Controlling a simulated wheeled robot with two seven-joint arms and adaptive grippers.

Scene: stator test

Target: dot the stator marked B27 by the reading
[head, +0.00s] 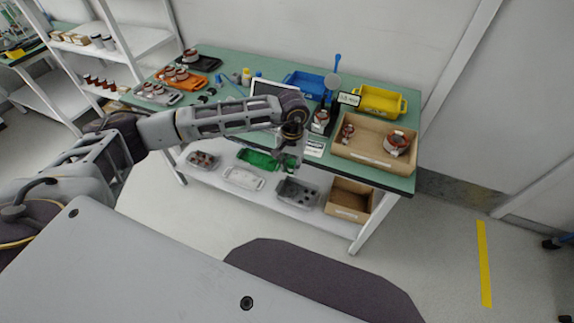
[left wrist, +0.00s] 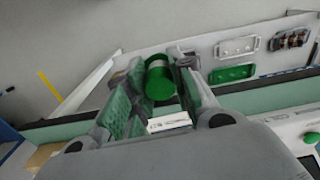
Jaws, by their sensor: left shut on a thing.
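My left gripper (head: 287,160) is near the front edge of the green-topped table. In the left wrist view its fingers (left wrist: 155,95) are shut on a green cylindrical marker (left wrist: 160,82). A stator (head: 320,118) stands at the dark test fixture, beside a small display (head: 348,99) whose reading is too small to make out. Two more copper-and-white stators, a small one (head: 347,132) and a larger one (head: 397,143), sit in a wooden tray (head: 372,158) at the right. No B27 mark is legible. My right gripper is not in view.
A blue tray (head: 303,80) and a yellow tray (head: 381,98) stand at the back. Orange (head: 184,84) and grey (head: 158,99) trays with several stators are at the far left. A laptop-like screen (head: 272,87) is partly behind my arm. A card (head: 314,147) lies near the front edge.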

